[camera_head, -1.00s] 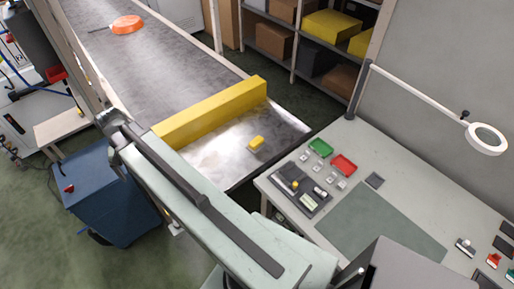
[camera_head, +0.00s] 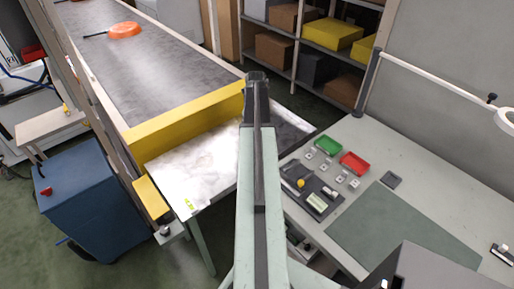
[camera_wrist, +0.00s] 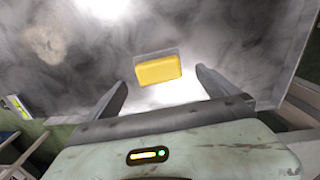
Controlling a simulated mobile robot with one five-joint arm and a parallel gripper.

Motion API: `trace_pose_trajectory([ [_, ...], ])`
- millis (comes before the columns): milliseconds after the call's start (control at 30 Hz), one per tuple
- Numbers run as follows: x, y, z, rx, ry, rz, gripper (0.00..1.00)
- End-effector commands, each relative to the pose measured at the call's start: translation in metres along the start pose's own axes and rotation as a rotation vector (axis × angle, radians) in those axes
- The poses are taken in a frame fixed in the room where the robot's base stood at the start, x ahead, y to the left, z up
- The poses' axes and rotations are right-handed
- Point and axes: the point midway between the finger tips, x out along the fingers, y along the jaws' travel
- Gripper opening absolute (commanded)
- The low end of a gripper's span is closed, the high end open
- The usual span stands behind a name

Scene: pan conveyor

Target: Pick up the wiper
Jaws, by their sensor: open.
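The wiper (camera_wrist: 159,71), a small yellow block with a grey edge, lies on the shiny metal plate (camera_wrist: 230,45) in the wrist view. My gripper (camera_wrist: 161,77) is open, with one finger to the left of the wiper and one to the right. The wiper shows between the fingertips, and I see no contact with either finger. In the head view my arm's end (camera_head: 256,80) hides the wiper. The plate (camera_head: 190,165) shows there to the left of my arm.
A yellow bar (camera_head: 185,122) crosses the conveyor (camera_head: 150,70) just behind the plate. An orange pan (camera_head: 124,30) lies farther back on the belt. A workbench (camera_head: 345,150) with red and green trays stands to the right; a blue cabinet (camera_head: 85,205) stands left.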

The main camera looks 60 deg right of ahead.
Motion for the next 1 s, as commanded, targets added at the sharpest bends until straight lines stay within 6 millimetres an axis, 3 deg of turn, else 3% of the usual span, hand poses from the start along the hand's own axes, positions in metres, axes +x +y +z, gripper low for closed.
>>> trace_pose_trajectory([
  [33, 0.008, 0.000, 0.000, -0.001, 0.000, 0.000, 0.98],
  [167, 0.008, 0.000, 0.000, -0.001, 0.000, 0.000, 0.98],
  [500, 0.059, 0.002, -0.003, -0.002, 0.000, 0.000, 0.98],
  [733, 0.056, 0.002, -0.004, -0.001, 0.000, 0.000, 0.98],
  [767, 0.056, 0.002, -0.004, -0.001, 0.000, 0.000, 0.95],
  [967, 0.056, 0.002, -0.004, -0.001, 0.000, 0.000, 0.40],
  [1000, 0.056, 0.002, -0.004, -0.001, 0.000, 0.000, 0.39],
])
